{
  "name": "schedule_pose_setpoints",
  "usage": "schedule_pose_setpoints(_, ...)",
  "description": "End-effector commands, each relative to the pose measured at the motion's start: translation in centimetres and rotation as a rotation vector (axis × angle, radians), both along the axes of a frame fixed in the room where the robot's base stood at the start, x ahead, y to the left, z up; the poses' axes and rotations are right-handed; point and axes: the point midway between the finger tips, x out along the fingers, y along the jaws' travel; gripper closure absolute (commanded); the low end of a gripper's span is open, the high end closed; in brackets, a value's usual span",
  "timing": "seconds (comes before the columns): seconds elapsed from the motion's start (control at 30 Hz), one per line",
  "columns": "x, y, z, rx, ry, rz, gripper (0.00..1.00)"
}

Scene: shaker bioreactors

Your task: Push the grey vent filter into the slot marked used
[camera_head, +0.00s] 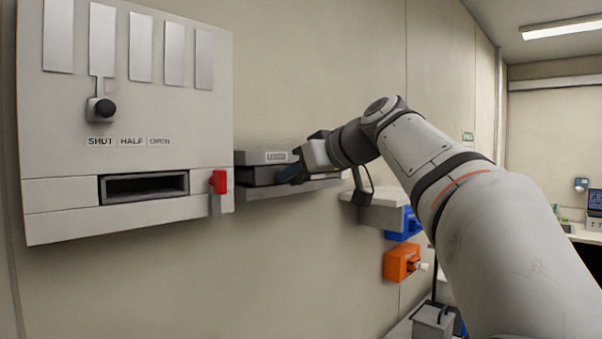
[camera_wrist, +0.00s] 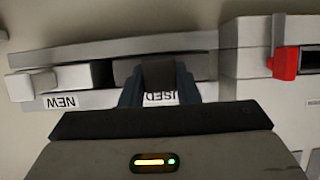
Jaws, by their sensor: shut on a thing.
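The rack (camera_head: 262,158) is a light-grey wall unit right of the panel; its small label is too small to read in the head view. In the wrist view the labels appear upside down: NEW (camera_wrist: 62,102) on the left and USED (camera_wrist: 160,98), partly hidden by my gripper. My gripper (camera_wrist: 158,88) is in front of the USED place, its dark-blue fingers shut on the dark end of the grey vent filter (camera_wrist: 158,72). The filter's far part is hidden, so its depth in the slot is unclear. In the head view, my gripper (camera_head: 292,173) is at the rack's right part.
A white block (camera_wrist: 75,78) sits at the NEW place. The wall panel (camera_head: 60,150) has a black knob (camera_head: 104,107) above SHUT, a dark recess (camera_head: 145,187) and a red latch (camera_head: 218,181). Orange (camera_head: 400,263) and blue (camera_head: 402,230) fittings are lower right.

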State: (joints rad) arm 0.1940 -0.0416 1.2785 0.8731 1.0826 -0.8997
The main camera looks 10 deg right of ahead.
Motion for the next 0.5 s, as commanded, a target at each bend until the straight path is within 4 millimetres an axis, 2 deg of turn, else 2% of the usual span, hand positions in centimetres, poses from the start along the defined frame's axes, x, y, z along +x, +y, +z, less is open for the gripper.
schedule_pose_setpoints(0.13,0.08,0.05,0.02,0.000,0.000,0.000,0.95)
schedule_pose_setpoints(0.17,0.06,0.05,0.01,0.000,0.000,0.000,0.71)
schedule_pose_setpoints(0.4,0.06,0.04,0.01,0.000,0.000,0.000,0.51)
schedule_pose_setpoints(0.5,0.06,0.04,0.01,0.000,0.000,0.000,0.46)
